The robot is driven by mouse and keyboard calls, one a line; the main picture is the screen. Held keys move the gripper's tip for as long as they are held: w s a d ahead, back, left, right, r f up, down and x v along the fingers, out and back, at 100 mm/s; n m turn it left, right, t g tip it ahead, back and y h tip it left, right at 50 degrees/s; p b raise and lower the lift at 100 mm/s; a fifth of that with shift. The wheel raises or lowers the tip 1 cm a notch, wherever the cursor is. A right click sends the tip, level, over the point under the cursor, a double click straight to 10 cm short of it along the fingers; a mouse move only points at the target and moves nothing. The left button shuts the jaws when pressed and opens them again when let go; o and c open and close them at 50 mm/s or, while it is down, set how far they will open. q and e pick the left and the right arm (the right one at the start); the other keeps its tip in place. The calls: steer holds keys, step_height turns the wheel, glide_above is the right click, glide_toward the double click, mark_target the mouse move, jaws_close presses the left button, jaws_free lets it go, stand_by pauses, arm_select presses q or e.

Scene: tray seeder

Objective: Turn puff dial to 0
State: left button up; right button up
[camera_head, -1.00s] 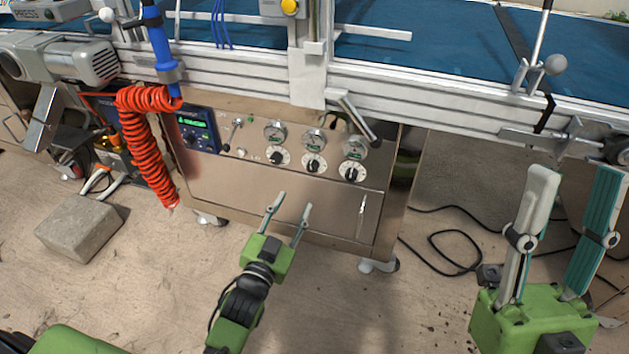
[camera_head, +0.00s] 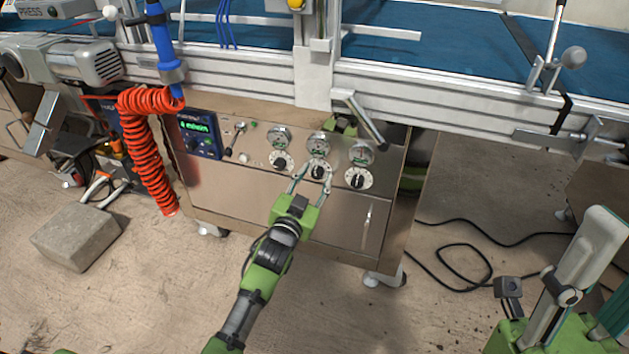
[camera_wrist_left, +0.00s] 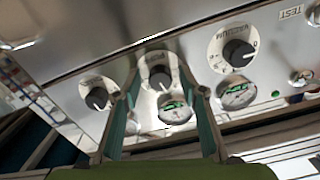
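Three white dials with black knobs sit in a row on the steel cabinet front: a left dial (camera_head: 281,161), a middle dial (camera_head: 317,171) and a right dial (camera_head: 359,179). Their lettering is too small for me to tell which is the puff dial. My left gripper (camera_head: 313,180) is open, its fingertips on either side of the middle dial. In the left wrist view the middle knob (camera_wrist_left: 159,79) shows between the spread fingers; I cannot tell whether they touch it. My right gripper (camera_head: 618,235) is open and empty at the lower right, partly out of frame.
A round gauge sits above each dial, such as the middle gauge (camera_head: 319,144). A lit display (camera_head: 199,128) and a small lever (camera_head: 236,137) are to the left. A slanted metal handle (camera_head: 366,119) hangs above the right dial. A red coiled hose (camera_head: 150,150) hangs at left.

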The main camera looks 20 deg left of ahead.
arm_select(q)
jaws_close()
